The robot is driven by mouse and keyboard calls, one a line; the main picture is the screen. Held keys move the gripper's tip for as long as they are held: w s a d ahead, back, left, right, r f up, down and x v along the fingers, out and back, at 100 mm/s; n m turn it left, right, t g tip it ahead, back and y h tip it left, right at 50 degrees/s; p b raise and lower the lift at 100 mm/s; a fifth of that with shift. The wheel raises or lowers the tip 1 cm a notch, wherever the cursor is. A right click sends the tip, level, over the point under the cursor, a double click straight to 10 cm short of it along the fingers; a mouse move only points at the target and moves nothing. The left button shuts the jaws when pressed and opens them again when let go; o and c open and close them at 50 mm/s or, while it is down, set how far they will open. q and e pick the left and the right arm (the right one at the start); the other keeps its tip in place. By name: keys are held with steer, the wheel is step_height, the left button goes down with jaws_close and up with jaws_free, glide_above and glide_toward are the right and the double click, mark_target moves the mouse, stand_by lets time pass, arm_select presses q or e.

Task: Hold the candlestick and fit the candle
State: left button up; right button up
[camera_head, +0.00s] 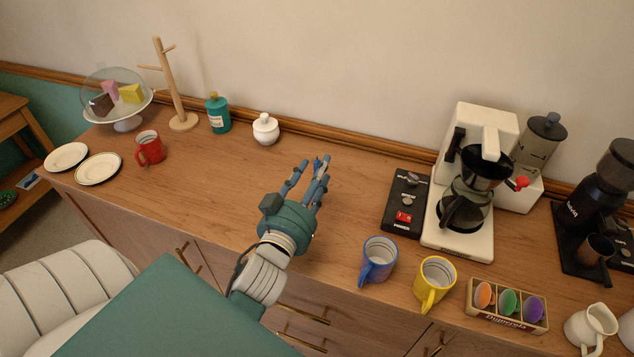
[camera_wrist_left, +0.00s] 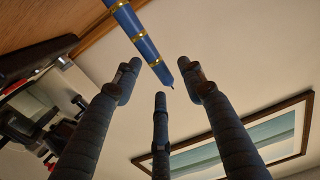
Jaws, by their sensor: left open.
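A blue candle (camera_wrist_left: 141,35) with gold bands and a dark wick tip enters the left wrist view from the top. Its pointed end reaches between the fingertips of my left gripper (camera_wrist_left: 160,78); I cannot tell whether they touch. In the head view my left gripper (camera_head: 312,170) is open above the middle of the counter, fingers pointing to the wall. A small blue tip (camera_head: 317,162) shows between the fingers there; the rest of the candle is hidden. I see no candlestick in either view. My right gripper is not in view.
To the right stand a coffee maker (camera_head: 467,195), a blue mug (camera_head: 378,262), a yellow mug (camera_head: 434,284) and a pod box (camera_head: 507,306). A red mug (camera_head: 149,148) and white jar (camera_head: 265,129) stand left.

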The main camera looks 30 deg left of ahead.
arm_select(q)
steer(key=shift+x, duration=0.8)
steer(key=shift+w+a, duration=0.15)
steer(key=shift+w, duration=0.3)
steer(key=shift+s, duration=0.1)
jaws_close()
